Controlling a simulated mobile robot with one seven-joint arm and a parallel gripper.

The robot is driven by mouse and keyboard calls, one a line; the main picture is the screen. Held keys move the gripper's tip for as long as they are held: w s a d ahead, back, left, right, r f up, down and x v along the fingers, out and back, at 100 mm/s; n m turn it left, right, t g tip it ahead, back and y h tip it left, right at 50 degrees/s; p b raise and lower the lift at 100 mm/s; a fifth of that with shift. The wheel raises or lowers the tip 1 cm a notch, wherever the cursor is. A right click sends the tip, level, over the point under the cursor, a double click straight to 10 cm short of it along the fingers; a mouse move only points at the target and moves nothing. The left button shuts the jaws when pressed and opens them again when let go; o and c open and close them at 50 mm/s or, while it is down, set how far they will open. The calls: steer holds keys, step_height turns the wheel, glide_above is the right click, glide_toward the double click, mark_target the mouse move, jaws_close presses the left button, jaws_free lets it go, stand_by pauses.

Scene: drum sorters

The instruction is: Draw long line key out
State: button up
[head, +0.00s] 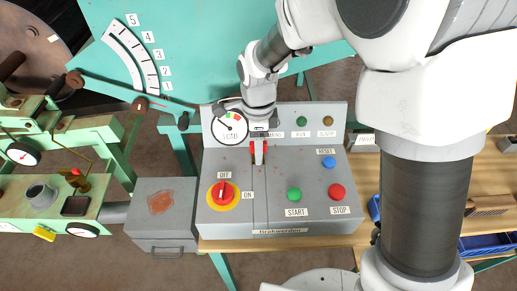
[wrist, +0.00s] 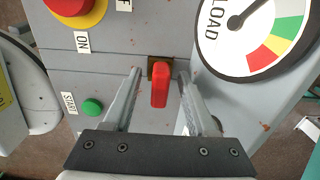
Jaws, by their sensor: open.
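A red key (wrist: 159,88) sits in a brass-coloured keyhole plate (wrist: 151,66) on the grey control panel (head: 270,215). In the wrist view it stands between the two fingers of my gripper (wrist: 160,76), with a gap on both sides. My gripper is open and does not visibly touch the key. In the head view my gripper (head: 259,158) is over the upper middle of the panel, below the LOAD gauge's level, and hides most of the key's place. No label naming the key as the long line key is readable.
The round LOAD gauge (head: 230,127) is close to my gripper on the left. A red and yellow OFF/ON switch (head: 223,195), a green START button (head: 294,195), a red STOP button (head: 337,191) and a blue RESET button (head: 329,162) share the panel. A grey box (head: 163,215) stands left.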

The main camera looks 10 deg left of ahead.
jaws_close()
steer(key=shift+r, duration=0.2)
stand_by(0.3)
steer(key=shift+r+p, duration=0.6)
steer(key=shift+p, duration=0.05)
step_height(320, 180, up, 3)
steer(key=shift+p, duration=1.25)
steer(key=s+d+r+p, duration=0.4)
steer(key=s+d+r, duration=0.1)
steer(key=d, duration=0.5)
steer(key=shift+s+d+r, duration=0.15)
steer(key=shift+s+r, duration=0.15)
steer(key=shift+r, duration=0.45)
